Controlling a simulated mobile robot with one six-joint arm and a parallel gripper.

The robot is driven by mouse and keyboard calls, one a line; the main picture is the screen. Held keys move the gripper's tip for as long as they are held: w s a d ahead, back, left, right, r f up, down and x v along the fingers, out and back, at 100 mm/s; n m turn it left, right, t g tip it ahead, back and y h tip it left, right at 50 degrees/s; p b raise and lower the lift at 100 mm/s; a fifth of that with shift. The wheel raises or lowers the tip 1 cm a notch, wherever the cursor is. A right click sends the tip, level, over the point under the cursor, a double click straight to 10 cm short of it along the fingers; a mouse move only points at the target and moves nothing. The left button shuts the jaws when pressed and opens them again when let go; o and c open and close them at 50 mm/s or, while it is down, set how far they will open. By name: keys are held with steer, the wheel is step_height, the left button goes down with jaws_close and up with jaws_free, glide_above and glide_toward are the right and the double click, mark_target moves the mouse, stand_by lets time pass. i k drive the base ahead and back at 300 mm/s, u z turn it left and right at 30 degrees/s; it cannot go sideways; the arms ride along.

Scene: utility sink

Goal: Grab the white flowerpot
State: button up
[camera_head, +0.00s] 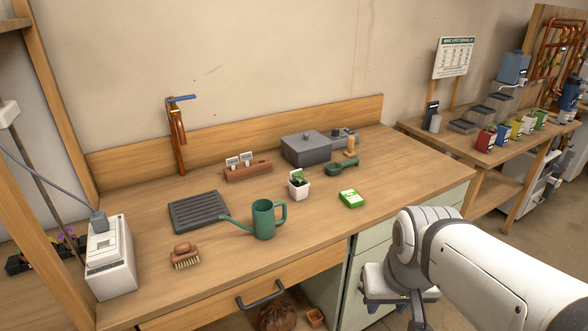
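A small white flowerpot (299,190) with a green seedling and a white label stands upright near the middle of the wooden counter (340,222). It is behind the green watering can (264,221) and left of the green packet (351,199). My white arm comes in from the lower right. Its end, with my gripper (410,312), hangs low beyond the counter's front edge, well apart from the flowerpot. The fingers are partly hidden and cut off by the bottom edge, so I cannot tell how they are set.
A dark tray (198,211), a brush (185,257), a grey lidded box (306,148), a green scoop (342,167) and a wooden label holder (247,172) surround the flowerpot. A copper tap (177,135) rises behind. Coloured pots stand on the right table (458,146).

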mark_target(299, 186)
steer(key=u, duration=3.55)
steer(key=k, duration=1.25)
steer(key=z, duration=2.05)
steer(key=i, duration=1)
steer(key=u, duration=0.05)
